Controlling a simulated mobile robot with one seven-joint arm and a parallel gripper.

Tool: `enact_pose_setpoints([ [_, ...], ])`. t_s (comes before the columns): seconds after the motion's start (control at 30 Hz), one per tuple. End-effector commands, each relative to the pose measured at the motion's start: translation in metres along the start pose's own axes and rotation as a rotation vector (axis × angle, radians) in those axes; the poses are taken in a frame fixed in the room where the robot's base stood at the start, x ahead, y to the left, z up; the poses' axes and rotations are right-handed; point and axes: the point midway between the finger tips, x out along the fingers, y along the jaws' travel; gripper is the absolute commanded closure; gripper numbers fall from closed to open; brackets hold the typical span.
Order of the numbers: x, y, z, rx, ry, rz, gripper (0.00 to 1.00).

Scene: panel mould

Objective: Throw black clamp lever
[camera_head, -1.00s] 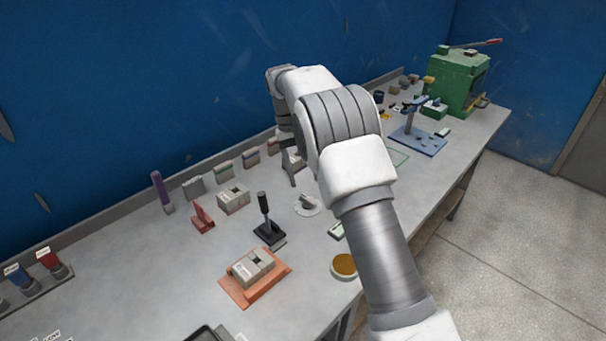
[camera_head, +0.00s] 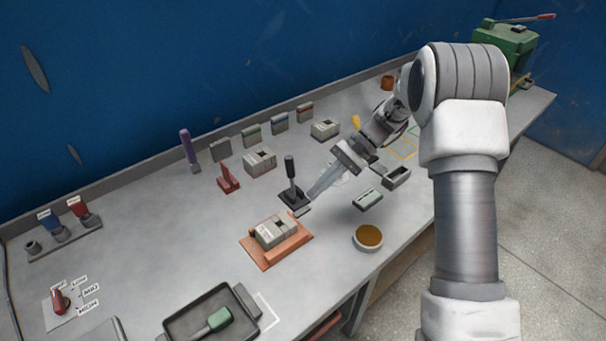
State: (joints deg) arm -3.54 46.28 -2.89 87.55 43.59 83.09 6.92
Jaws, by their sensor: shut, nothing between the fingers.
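The black clamp lever (camera_head: 290,171) stands upright on a small dark base (camera_head: 292,197) near the middle of the bench. My gripper (camera_head: 313,192) is shut and empty. It reaches in from the right and points down-left, with its fingertips just right of the lever's base in the picture. I cannot tell whether the fingertips touch the base. The lever's handle is unobstructed.
An orange fixture (camera_head: 264,258) with a grey block (camera_head: 275,230) sits in front of the lever. A red clamp (camera_head: 228,178) and grey blocks stand behind left. A round amber dish (camera_head: 368,237) and a small box (camera_head: 367,200) lie right. A black tray (camera_head: 185,325) is at front left.

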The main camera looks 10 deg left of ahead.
Motion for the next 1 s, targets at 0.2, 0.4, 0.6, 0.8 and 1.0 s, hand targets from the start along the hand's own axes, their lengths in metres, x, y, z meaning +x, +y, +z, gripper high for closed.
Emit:
enact_pose_setpoints([
  [0.2, 0.004, 0.003, 0.006, 0.241, -0.090, -0.349, 1.00],
  [0.4, -0.007, 0.007, 0.002, 0.479, -0.148, -0.661, 1.00],
  [0.6, -0.025, 0.024, -0.011, 0.726, -0.184, -0.953, 1.00],
  [0.8, -0.039, 0.044, -0.023, 0.903, -0.196, -1.147, 1.00],
  [1.0, -0.042, 0.049, -0.027, 0.960, -0.198, -1.206, 1.00],
])
